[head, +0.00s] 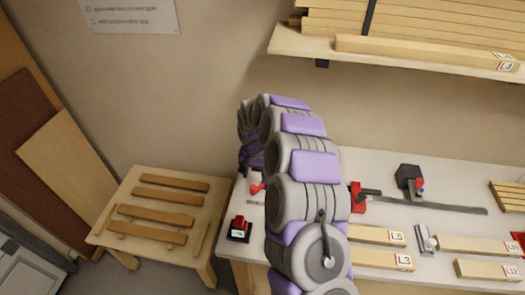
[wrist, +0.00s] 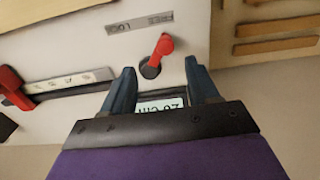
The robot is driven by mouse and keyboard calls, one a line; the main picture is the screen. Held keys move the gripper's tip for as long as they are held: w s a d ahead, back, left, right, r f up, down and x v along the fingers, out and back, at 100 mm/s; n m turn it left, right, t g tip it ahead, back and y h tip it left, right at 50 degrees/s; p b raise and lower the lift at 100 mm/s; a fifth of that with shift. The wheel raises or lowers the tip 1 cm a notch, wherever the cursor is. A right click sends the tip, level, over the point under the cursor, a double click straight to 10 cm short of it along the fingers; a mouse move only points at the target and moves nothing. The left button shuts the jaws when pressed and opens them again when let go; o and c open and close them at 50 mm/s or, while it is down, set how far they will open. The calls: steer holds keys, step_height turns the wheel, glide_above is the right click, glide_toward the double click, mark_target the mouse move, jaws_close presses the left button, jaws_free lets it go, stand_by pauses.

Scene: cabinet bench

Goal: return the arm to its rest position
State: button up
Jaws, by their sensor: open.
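My gripper (wrist: 163,88) is open in the wrist view, with its two dark fingers apart and nothing between the tips. A red lever (wrist: 164,46) on a dark round base stands just beyond the fingertips, and I cannot tell whether anything touches it. In the head view my grey and purple arm reaches out over the left end of the bench (head: 455,180). The red lever (head: 257,188) shows there at the arm's left side. The gripper's fingers are hidden or too small to make out in the head view.
A red button box (head: 239,229) sits at the bench's left corner. A low slatted wooden table (head: 120,222) stands to the left. A loaded shelf (head: 400,58) hangs above the bench.

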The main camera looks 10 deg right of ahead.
steer(key=s+r+n+b, duration=0.2)
steer(key=s+r+n, duration=0.1)
steer(key=s+r, duration=1.25)
steer(key=s+d+g+b, duration=0.1)
steer(key=s+d, duration=0.2)
steer(key=s, duration=1.1)
steer(key=s+d+b, duration=0.2)
steer(key=s+d, duration=0.2)
steer(key=s, duration=1)
steer(key=shift+s+d+n+g, duration=0.15)
steer(key=shift+s+n+g, duration=0.15)
steer(key=shift+s+g, duration=0.1)
